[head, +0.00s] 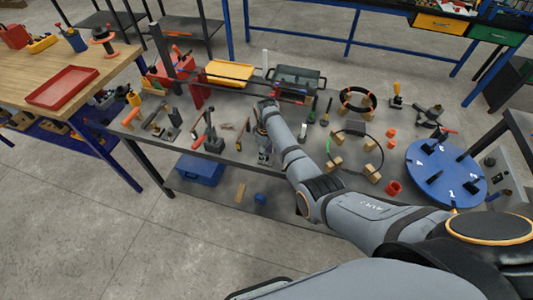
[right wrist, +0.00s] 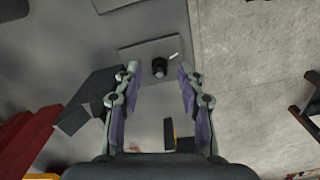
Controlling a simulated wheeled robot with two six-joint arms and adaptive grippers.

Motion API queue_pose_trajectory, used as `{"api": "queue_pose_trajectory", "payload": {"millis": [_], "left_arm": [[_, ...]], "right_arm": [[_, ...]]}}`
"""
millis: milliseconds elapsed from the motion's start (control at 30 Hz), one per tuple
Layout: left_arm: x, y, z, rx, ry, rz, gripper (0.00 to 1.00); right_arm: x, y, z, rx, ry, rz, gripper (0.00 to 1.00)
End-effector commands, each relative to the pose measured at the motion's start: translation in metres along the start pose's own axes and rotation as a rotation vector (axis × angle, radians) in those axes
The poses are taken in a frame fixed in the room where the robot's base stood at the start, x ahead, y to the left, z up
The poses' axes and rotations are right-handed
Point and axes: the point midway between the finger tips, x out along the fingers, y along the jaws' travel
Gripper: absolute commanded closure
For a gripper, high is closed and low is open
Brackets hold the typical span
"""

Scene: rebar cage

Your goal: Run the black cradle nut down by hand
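In the right wrist view, a small round black nut (right wrist: 160,68) stands on a flat grey plate (right wrist: 138,53). It lies between and just beyond the fingertips of my right gripper (right wrist: 158,72). The two fingers are spread wide, with clear gaps to the nut on both sides. A short pale pin (right wrist: 174,56) is beside the nut, close to the right fingertip. In the head view my right gripper (head: 264,155) points down at the front edge of the grey table, and I cannot make out the nut there. My left gripper is not in view.
The grey table (head: 232,150) holds several tools left of my arm. A blue numbered disc (head: 446,172), a black ring (head: 357,100) and small wooden blocks are right of it. A dark block (right wrist: 85,100) stands left of my fingers in the wrist view. A blue box (head: 200,168) sits below.

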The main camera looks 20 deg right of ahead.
Motion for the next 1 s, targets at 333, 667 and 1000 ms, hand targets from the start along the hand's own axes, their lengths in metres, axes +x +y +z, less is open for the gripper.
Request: {"api": "queue_pose_trajectory", "payload": {"millis": [333, 667, 1000], "left_arm": [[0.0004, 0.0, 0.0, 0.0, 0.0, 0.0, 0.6], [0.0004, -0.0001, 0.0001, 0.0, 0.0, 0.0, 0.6], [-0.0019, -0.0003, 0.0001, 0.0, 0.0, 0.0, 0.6]], "right_arm": [[0.0082, 0.0002, 0.0001, 0.001, 0.001, 0.001, 0.6], [0.008, 0.0001, 0.0002, 0.001, 0.001, 0.0, 1.0], [0.0073, 0.0, 0.0002, 0.025, 0.0, 0.0, 1.0]]}}
